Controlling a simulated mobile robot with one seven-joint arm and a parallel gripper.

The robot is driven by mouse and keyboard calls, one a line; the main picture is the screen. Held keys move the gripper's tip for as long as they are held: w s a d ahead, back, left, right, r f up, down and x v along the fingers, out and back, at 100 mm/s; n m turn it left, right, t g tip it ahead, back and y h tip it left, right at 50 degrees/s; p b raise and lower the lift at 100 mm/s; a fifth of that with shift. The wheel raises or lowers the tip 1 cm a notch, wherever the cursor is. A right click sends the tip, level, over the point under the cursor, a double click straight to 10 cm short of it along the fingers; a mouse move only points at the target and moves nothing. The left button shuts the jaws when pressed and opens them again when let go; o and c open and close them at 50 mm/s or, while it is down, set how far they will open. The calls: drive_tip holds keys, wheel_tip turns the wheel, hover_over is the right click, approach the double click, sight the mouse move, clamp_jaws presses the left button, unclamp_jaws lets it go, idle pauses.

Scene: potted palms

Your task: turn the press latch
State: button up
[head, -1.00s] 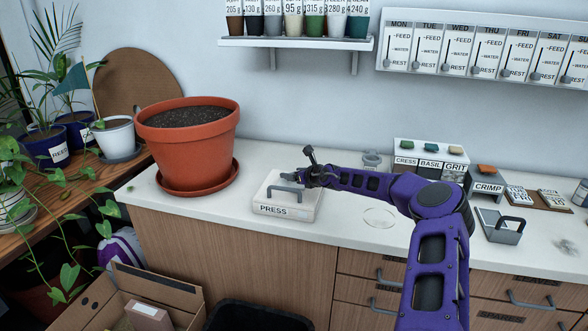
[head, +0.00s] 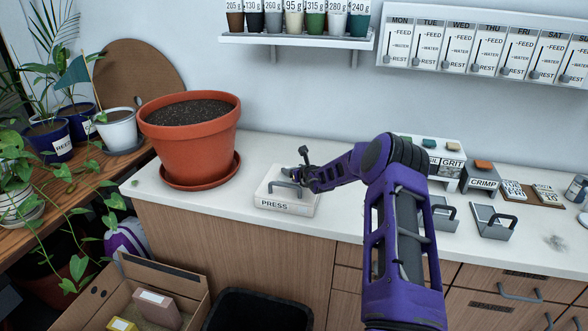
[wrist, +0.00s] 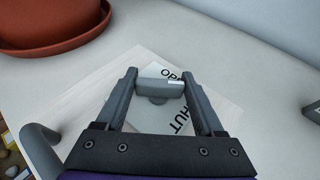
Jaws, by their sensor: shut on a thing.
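The press (head: 290,206) is a flat white box marked PRESS on the counter, with a grey bar handle (head: 284,184) on its front part. The grey press latch (wrist: 158,86) lies across that plate. My gripper (wrist: 158,92) is shut on the latch, one finger at each end. In the head view my gripper (head: 302,175) is over the back part of the press and hides the latch.
A big terracotta pot (head: 190,145) of soil stands on its saucer just left of the press. Small labelled blocks and a grey scoop-like tray (head: 494,222) are to the right. A cardboard box (head: 150,290) is below. The counter right of the press is partly behind my arm.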

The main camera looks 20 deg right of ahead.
drive_tip(key=shift+a+f, duration=0.1)
drive_tip(key=shift+a, duration=0.15)
drive_tip(key=o, duration=1.4)
drive_tip(key=shift+s+r, duration=0.1)
drive_tip(key=shift+r, duration=0.1)
drive_tip(key=shift+d, duration=0.15)
drive_tip(key=shift+r, duration=0.1)
drive_tip(key=v, duration=1.7)
drive_tip(key=shift+s, duration=0.2)
